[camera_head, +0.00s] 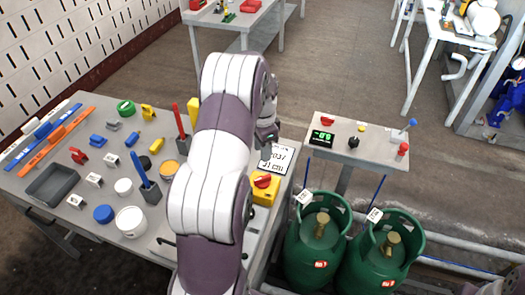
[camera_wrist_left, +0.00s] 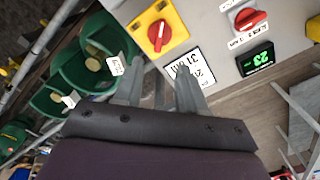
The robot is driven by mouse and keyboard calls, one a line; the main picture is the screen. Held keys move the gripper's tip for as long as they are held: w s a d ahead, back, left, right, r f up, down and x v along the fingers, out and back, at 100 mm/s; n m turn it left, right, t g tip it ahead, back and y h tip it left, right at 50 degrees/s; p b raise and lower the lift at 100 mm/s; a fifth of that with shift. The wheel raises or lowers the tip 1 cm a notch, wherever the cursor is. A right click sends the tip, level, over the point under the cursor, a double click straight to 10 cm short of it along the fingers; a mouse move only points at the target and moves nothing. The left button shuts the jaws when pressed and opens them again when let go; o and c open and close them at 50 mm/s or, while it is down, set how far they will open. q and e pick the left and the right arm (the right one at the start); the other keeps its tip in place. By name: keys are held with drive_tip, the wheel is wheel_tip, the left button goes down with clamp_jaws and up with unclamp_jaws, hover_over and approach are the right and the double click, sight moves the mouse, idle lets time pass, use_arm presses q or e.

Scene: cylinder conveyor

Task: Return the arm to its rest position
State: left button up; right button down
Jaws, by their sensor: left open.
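My left arm rises through the middle of the head view, and its gripper (camera_head: 267,150) hangs past the right side of the arm, above the right edge of the workbench (camera_head: 85,235). In the left wrist view the gripper (camera_wrist_left: 157,80) has its two fingers apart with nothing between them. Beyond the fingers are a white number plate (camera_wrist_left: 190,69) and a yellow box with a red rotary switch (camera_wrist_left: 160,31). The same yellow box (camera_head: 262,193) shows in the head view, partly behind the arm.
Two green gas cylinders (camera_head: 318,262) stand right of the workbench. A grey control stand (camera_head: 375,147) with a green display is behind them. Tools, cups and a tray (camera_head: 52,187) cover the bench's left part. Open floor lies behind.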

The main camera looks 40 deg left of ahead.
idle(0.3)
use_arm(q)
drive_tip(key=s+d+r+n, duration=0.2)
drive_tip(key=s+d, duration=0.6)
drive_tip(key=d, duration=0.2)
drive_tip(key=s+d+r+n+t, duration=0.1)
drive_tip(key=s+d+r+n, duration=0.1)
drive_tip(key=s+d, duration=0.6)
drive_tip(key=shift+d+n, duration=0.7)
drive_tip(key=shift+d, duration=0.4)
